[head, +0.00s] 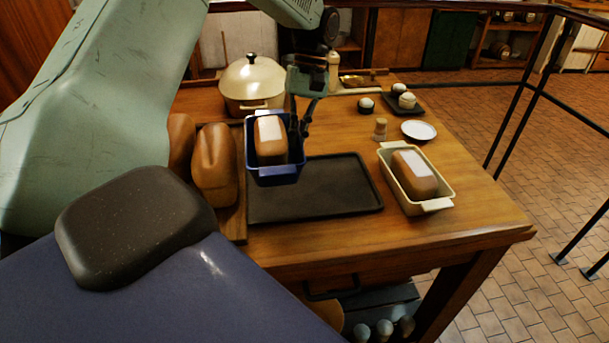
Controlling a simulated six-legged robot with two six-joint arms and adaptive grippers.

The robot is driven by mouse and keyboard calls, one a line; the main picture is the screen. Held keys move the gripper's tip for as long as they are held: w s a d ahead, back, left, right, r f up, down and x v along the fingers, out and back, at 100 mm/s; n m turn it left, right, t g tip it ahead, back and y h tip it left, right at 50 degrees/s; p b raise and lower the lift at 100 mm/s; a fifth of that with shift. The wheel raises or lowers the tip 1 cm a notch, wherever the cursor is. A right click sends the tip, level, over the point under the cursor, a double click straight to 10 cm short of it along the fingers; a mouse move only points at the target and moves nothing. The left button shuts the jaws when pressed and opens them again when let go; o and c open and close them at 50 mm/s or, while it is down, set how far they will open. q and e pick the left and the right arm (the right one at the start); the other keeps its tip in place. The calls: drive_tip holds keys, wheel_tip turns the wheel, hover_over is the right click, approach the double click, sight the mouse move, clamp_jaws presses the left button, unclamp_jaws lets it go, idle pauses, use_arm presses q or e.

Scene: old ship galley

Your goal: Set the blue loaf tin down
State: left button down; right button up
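The blue loaf tin (272,175) holds a brown loaf (270,140) with a pale patch on top. The tin is at the left end of a dark flat tray (335,200) on the wooden table. My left gripper (299,132) reaches down at the tin's right rim, its dark fingers close around that edge. The tin looks level and seems slightly above the tray, but its underside contact is hidden. My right gripper is not in the picture.
A cream loaf tin (433,205) with a loaf stands to the right. Loaves on a board (214,165) stand close at left. A cream lidded pot (252,85) is behind. A shaker (380,129) and white saucer (419,130) stand back right. The tray's middle and right are bare.

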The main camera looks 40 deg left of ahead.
use_arm(q)
wheel_tip(320, 180, down, 5)
drive_tip(key=shift+w, duration=0.15)
wheel_tip(320, 180, down, 3)
drive_tip(key=shift+f+b, duration=0.1)
drive_tip(key=shift+b, duration=0.4)
drive_tip(key=shift+w+f, duration=0.2)
drive_tip(key=shift+w, duration=0.05)
drive_tip(key=shift+s, duration=0.3)
drive_tip(key=c, duration=1.5)
unclamp_jaws()
drive_tip(key=shift+w+d+f, duration=0.1)
drive_tip(key=shift+w, duration=0.1)
drive_tip(key=shift+s, duration=0.1)
